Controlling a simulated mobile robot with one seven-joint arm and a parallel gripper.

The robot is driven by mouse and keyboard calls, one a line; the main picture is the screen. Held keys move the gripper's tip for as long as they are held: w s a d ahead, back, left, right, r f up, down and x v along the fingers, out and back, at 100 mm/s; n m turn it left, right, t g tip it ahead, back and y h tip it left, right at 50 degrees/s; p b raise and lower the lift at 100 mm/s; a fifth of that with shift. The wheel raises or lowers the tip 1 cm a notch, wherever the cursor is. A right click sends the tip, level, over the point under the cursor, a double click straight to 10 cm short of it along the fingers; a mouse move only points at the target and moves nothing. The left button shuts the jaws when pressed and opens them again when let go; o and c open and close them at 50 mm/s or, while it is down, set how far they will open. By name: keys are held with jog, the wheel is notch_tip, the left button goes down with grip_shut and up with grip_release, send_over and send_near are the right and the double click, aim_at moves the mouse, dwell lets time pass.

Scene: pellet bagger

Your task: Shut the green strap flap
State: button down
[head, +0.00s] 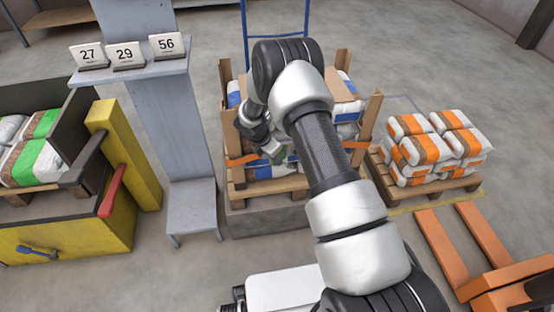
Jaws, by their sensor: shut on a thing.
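My arm reaches forward over the middle pallet load, and my gripper (268,147) is at the front of that load. It is shut on the small dark green flap (277,155), which shows only in part beside the fingers. The flap sits at the level of the orange strap (242,160) that runs across the front of the load. My forearm and wrist hide much of the strap and the fingertips. I cannot tell the flap's angle.
White and blue bags stand on the middle wooden pallet (238,190) between wooden corner posts (228,130). Orange and white bags (430,148) are stacked at the right, near orange forks (450,245). A grey stand (175,130) with number cards and a yellow machine (70,235) are at the left.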

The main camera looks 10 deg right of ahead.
jog(key=shift+w+a+m, duration=0.1)
jog(key=shift+m, duration=0.2)
jog(key=c, duration=1.8)
grip_release()
